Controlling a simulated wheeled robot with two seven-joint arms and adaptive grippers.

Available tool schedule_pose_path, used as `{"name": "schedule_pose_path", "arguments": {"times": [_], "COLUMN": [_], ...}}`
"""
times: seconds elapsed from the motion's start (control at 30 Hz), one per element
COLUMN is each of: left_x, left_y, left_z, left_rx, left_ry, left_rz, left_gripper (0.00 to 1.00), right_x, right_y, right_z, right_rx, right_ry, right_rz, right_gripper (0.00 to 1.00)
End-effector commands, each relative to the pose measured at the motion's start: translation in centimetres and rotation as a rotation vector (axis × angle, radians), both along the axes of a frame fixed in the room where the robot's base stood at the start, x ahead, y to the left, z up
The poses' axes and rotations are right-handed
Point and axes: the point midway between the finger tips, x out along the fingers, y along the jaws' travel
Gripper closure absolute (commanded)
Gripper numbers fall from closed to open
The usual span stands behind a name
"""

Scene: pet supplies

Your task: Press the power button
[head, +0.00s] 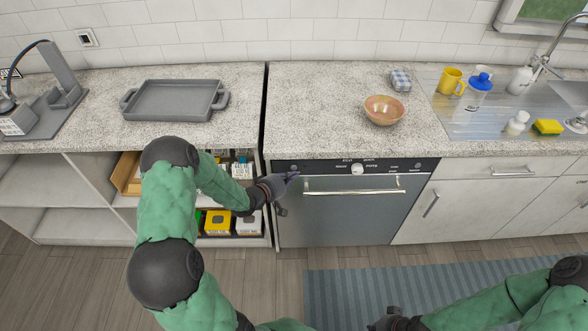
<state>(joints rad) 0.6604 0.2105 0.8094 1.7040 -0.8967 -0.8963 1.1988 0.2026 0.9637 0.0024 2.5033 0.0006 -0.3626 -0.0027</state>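A grey dishwasher (345,225) is built in under the counter, with a dark control panel (325,167) along its top and a silver handle below. The panel has a round light dial (357,169) near its middle and a small round button (418,166) near its right end. Its marks are too small to read, so I cannot tell which control is the power button. My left gripper (290,178) is at the panel's left end, its fingers looking closed together and empty. I cannot tell whether it touches the panel. My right gripper (393,322) is partly visible at the bottom edge.
Open shelves (85,190) with boxes lie left of the dishwasher. A grey tray (173,100), a bowl (384,110) and a yellow mug (451,81) stand on the counter. A striped rug (345,295) lies in front. The space before the door is clear.

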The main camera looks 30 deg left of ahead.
Motion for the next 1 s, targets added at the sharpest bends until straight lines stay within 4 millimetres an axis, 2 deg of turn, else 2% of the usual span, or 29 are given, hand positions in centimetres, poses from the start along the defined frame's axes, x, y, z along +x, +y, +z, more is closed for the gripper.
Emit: {"name": "schedule_pose_path", "arguments": {"times": [1.0], "left_x": [0.76], "left_y": [0.44], "left_z": [0.04], "left_rx": [0.0], "left_ry": [0.0], "left_rz": [0.0], "left_gripper": [1.0], "right_x": [0.0], "right_y": [0.0], "right_z": [0.03], "right_rx": [0.0], "right_ry": [0.0], "right_rz": [0.0], "right_gripper": [1.0]}}
